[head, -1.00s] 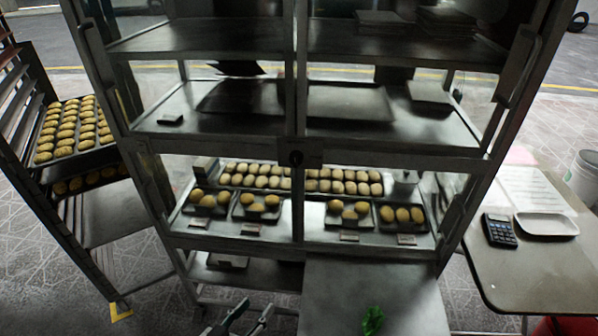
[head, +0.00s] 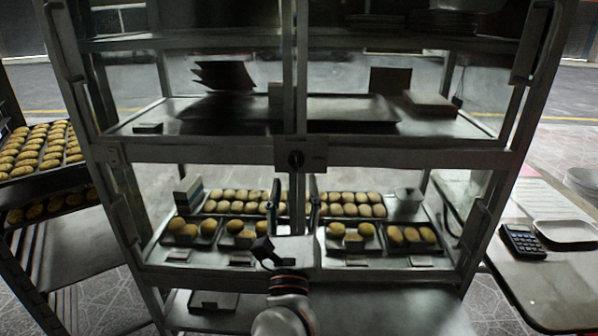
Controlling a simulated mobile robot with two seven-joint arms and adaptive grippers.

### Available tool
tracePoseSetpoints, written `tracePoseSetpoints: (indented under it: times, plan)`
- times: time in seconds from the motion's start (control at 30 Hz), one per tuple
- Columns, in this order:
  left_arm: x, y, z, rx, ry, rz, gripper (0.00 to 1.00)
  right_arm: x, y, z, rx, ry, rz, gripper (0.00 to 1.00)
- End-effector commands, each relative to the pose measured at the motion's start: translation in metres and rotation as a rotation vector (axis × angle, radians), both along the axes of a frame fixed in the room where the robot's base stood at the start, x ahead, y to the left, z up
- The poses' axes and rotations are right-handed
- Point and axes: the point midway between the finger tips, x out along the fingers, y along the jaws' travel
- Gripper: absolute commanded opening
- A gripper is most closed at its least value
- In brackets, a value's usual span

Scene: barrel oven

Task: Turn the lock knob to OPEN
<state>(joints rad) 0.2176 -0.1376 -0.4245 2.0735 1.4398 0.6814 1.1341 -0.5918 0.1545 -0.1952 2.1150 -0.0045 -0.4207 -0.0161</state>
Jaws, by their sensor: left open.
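The lock knob (head: 296,160) is a small dark round knob on a grey plate. It sits at the middle of the cabinet's front crossbar, where the two door sides meet. Its pointer position is too small to read. My left gripper (head: 292,197) is open and empty below the knob, its dark fingers pointing up on either side of the centre post. A gap remains between its fingertips and the knob. My right gripper is not in view.
The metal cabinet (head: 410,157) holds trays of bread rolls (head: 350,204) behind its lower front. A rack of rolls (head: 35,150) stands at the left. A side table (head: 560,270) with a calculator (head: 523,241) and a white tray (head: 565,231) stands at the right.

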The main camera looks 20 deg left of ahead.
Motion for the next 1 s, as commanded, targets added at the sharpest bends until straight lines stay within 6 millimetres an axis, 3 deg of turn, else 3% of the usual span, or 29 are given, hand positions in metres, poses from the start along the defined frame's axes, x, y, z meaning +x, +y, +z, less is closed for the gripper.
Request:
tracePoseSetpoints:
  times: [0.03,0.33,0.5,0.73,0.9,1.0]
  plan:
    - [0.007,0.003,0.009,0.001,-0.008,0.003,0.42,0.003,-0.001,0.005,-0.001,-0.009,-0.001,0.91]
    - [0.044,0.013,0.021,0.005,-0.003,0.003,0.42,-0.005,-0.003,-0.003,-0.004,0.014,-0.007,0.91]
    - [0.051,0.014,0.022,0.007,0.001,0.002,0.42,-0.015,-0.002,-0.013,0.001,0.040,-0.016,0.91]
    - [0.052,0.014,0.022,0.007,0.001,0.002,0.42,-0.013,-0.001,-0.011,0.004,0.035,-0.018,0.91]
    - [0.051,0.015,0.022,0.007,0.001,0.002,0.04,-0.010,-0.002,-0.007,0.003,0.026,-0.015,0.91]
    - [0.051,0.015,0.022,0.007,0.001,0.002,0.04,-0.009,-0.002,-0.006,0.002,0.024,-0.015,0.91]
